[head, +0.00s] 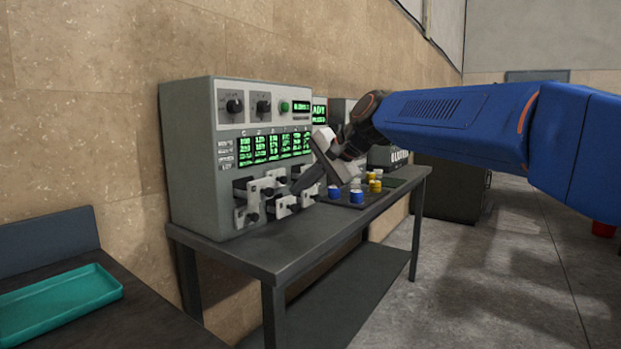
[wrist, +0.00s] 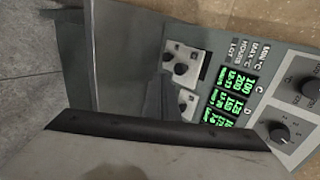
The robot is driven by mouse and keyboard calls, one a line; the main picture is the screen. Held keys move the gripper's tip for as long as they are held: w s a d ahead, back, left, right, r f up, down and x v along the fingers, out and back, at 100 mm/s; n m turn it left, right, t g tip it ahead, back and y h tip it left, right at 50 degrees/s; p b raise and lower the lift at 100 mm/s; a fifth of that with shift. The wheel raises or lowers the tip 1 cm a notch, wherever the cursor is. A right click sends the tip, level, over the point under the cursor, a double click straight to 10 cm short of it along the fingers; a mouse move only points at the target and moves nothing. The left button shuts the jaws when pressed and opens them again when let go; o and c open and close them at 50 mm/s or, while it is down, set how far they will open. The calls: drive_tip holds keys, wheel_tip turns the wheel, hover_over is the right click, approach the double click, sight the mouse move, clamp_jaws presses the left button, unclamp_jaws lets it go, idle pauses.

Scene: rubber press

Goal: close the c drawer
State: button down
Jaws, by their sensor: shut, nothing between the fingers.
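A grey press control cabinet (head: 200,150) stands on a table, with small pale drawer fronts with dark knobs low on its face. The leftmost lower front (head: 246,214) is under the left end of the display; several others, such as one front (head: 285,206), are to its right. In the wrist view, a pale front with two dark knobs (wrist: 181,62) is nearest the C label (wrist: 258,88); another front (wrist: 187,104) is by D. My gripper (head: 299,187) is shut and empty, close in front of the right-hand drawers; contact cannot be told.
Blue, yellow and white small pots (head: 357,195) stand on a dark mat to the right. The cabinet's table (head: 300,250) has some bare top in front. A teal tray (head: 60,303) lies on a dark bench at the left. Open floor (head: 470,290) is at the right.

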sight(262, 185)
drive_tip(key=w+a+f, duration=0.1)
drive_tip(key=w+a, duration=0.3)
drive_tip(key=a, duration=0.1)
drive_tip(key=shift+f, duration=0.4)
drive_tip(key=w+a, duration=0.2)
drive_tip(key=a, duration=0.1)
drive_tip(key=w+a, duration=0.1)
drive_tip(key=a, duration=0.1)
drive_tip(key=shift+w, duration=0.35)
drive_tip(key=shift+w+a+r, duration=0.1)
drive_tip(key=shift+w, duration=0.05)
